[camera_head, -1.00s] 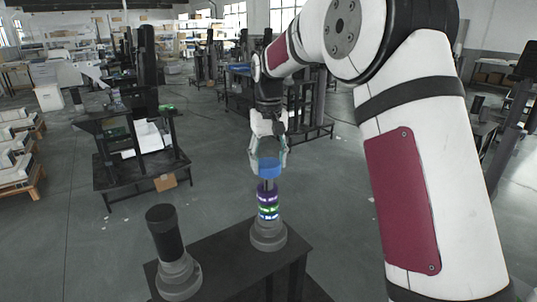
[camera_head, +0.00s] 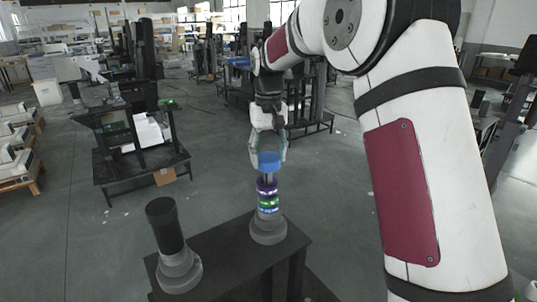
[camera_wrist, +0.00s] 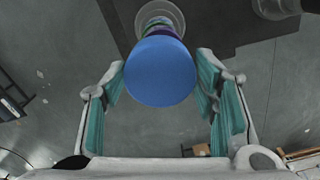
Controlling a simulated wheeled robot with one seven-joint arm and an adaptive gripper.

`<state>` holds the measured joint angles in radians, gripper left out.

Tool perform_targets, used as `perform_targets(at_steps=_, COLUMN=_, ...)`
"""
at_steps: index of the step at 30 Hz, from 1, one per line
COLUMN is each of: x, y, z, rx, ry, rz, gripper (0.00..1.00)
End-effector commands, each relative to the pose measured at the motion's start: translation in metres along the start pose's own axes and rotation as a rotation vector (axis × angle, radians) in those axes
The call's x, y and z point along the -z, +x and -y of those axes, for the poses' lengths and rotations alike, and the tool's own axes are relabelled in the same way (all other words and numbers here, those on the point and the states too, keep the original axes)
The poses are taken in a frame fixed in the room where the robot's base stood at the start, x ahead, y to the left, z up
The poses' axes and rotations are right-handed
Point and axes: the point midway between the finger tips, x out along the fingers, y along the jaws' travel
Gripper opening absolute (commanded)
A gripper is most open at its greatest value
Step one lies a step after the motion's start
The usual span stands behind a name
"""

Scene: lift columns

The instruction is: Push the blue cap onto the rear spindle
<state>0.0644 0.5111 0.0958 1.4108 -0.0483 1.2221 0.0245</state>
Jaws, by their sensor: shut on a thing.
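The blue cap (camera_head: 269,162) is between the fingertips of my gripper (camera_head: 268,152), which is shut on it. It sits directly above the rear spindle, in line with it. In the wrist view the round blue cap (camera_wrist: 160,72) lies between the two teal-padded fingers and hides most of the spindle. The rear spindle (camera_head: 268,231) has a grey stepped base and carries purple (camera_head: 267,187), green (camera_head: 268,201) and blue lit bands. A narrow stretch of shaft shows just under the cap. Whether the shaft's top is inside the cap cannot be told.
The front spindle (camera_head: 165,226), a black post on a grey base, stands to the left on the same dark table (camera_head: 222,256). A dark workbench (camera_head: 140,172) with papers and a cardboard box is behind left. The floor between is clear.

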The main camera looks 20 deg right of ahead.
Motion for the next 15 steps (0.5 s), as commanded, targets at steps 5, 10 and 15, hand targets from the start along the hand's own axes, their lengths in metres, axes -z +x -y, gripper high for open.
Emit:
perform_targets(at_steps=5, x=0.0, y=-0.0001, z=0.0002, rx=0.0, ry=0.0, rz=0.0, gripper=0.25)
perform_targets(at_steps=10, x=0.0, y=0.0013, z=0.0001, rx=0.0, ry=0.0, rz=0.0, gripper=0.25)
perform_targets(at_steps=15, x=0.0, y=0.0055, z=0.0, rx=0.0, ry=0.0, rz=0.001, gripper=0.25)
